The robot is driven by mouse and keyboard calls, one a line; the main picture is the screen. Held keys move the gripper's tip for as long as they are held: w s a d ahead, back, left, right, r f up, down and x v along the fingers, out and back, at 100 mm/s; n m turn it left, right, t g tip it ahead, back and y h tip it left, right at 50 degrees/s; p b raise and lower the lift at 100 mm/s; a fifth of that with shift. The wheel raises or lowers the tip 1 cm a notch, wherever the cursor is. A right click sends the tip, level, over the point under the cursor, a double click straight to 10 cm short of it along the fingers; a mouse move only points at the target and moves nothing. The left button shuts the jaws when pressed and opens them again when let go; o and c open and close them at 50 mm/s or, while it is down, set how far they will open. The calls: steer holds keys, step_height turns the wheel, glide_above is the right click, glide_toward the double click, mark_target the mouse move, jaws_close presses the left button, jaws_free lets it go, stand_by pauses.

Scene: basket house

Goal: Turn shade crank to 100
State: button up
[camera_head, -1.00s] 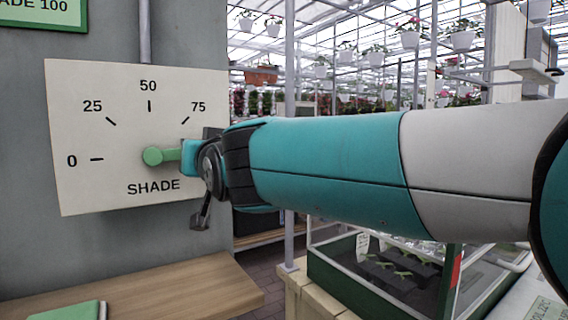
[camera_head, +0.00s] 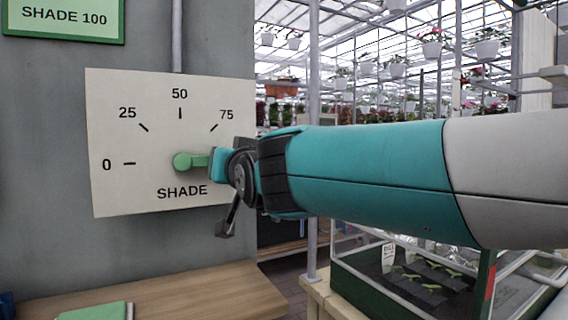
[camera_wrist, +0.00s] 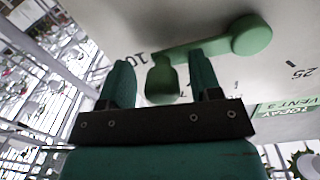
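The shade crank (camera_head: 183,161) is green and sits on a white SHADE panel (camera_head: 110,190) marked 0, 25, 50 and 75. Its arm points right, opposite the 0 mark. My gripper (camera_head: 212,160) is at the crank's right end and hides the panel's right edge there. In the wrist view, the crank's hub (camera_wrist: 252,35) is at the upper right, and its arm runs left toward a partly covered "10" mark. The crank's knob (camera_wrist: 161,80) lies between the fingers of my gripper (camera_wrist: 163,76), with gaps on both sides, so the gripper is open around it.
A green sign (camera_head: 64,18) reads SHADE 100. A wooden shelf (camera_head: 200,290) holding a green book (camera_head: 96,312) is below the panel. A seedling case (camera_head: 410,285) stands at the lower right, under my arm. A grey post (camera_head: 313,150) stands right of the panel.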

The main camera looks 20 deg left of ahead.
steer(key=shift+s, duration=0.1)
steer(key=b+v, duration=0.3)
steer(key=v, duration=1.4)
steer(key=shift+b, duration=0.3)
steer(key=shift+d+r, duration=0.1)
steer(key=shift+d, duration=0.05)
